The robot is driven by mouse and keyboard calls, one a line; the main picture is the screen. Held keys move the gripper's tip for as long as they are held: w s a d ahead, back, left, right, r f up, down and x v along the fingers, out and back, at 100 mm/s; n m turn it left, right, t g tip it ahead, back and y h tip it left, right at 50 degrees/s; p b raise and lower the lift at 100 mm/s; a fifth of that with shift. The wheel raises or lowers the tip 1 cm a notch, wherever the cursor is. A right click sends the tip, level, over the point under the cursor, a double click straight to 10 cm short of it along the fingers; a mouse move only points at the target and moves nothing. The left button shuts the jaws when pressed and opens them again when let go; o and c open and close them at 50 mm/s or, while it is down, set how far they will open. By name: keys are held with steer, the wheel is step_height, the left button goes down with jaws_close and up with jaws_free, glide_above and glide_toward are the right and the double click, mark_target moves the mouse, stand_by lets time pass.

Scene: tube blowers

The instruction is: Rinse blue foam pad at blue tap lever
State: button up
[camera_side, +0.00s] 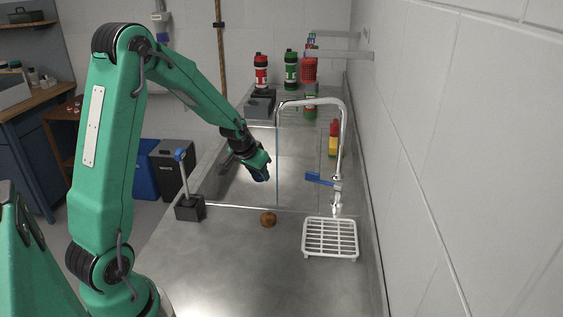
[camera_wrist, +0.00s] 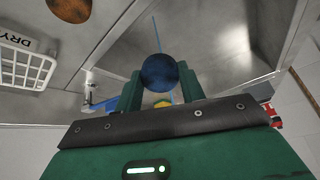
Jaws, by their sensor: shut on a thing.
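The blue foam pad (camera_wrist: 160,72) is a dark blue round shape in the wrist view, held between the two green fingers of my gripper (camera_wrist: 160,90). In the side view my gripper (camera_side: 258,163) is over the sink, left of the tap, with the pad (camera_side: 262,174) at its tip. The chrome tap (camera_side: 341,130) arches over the sink from the right. Its blue lever (camera_side: 318,179) points left; a blue part by the tap also shows in the wrist view (camera_wrist: 100,104). A thin blue stream (camera_side: 277,165) drops from the spout, right of the pad and apart from it.
A white rack (camera_side: 330,222) stands on the front counter, marked DRY in the wrist view. A brown round object (camera_side: 268,219) lies left of it. A black block with a blue-topped post (camera_side: 189,208) stands at the left edge. Several bottles (camera_side: 290,70) stand behind the sink.

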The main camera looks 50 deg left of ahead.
steer(key=shift+s+r, duration=0.1)
steer(key=s+d+r, duration=0.2)
steer(key=s+r, duration=0.1)
steer(key=s, duration=0.1)
steer(key=shift+s+r, duration=0.2)
steer(key=shift+r, duration=0.2)
stand_by(0.4)
stand_by(0.5)
steer(key=d+r+m+h, duration=0.1)
steer(key=d+r, duration=0.2)
steer(key=d, duration=0.6)
steer(key=d+r+m+h, duration=0.1)
steer(key=d+r+m, duration=0.1)
steer(key=d, duration=0.7)
steer(key=shift+w+r, duration=0.15)
steer(key=shift+r, duration=0.55)
